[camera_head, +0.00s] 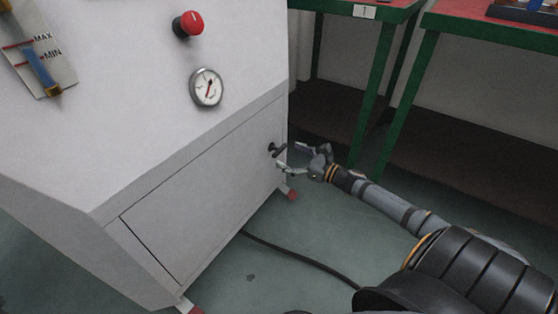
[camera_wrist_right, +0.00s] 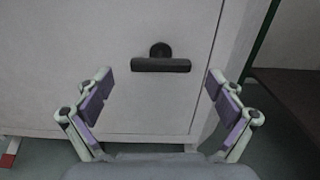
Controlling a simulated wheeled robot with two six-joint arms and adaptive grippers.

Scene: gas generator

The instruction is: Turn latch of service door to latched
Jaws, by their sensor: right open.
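The service door (camera_head: 205,185) is the lower panel of the white generator cabinet and sits flush in its frame. Its latch (camera_head: 277,150) is a dark handle near the door's right edge. In the right wrist view the latch (camera_wrist_right: 160,64) shows as a horizontal black bar below a round pivot. My right gripper (camera_head: 292,157) is open beside the latch, its fingers apart. In the wrist view the fingers (camera_wrist_right: 160,92) stand left and right of the bar, nearer to me, without touching it. My left gripper is out of view.
A red button (camera_head: 187,24), a pressure gauge (camera_head: 206,87) and a level indicator (camera_head: 42,65) are on the cabinet above the door. A black cable (camera_head: 305,259) lies on the floor. Green-legged tables (camera_head: 384,95) stand behind at the right.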

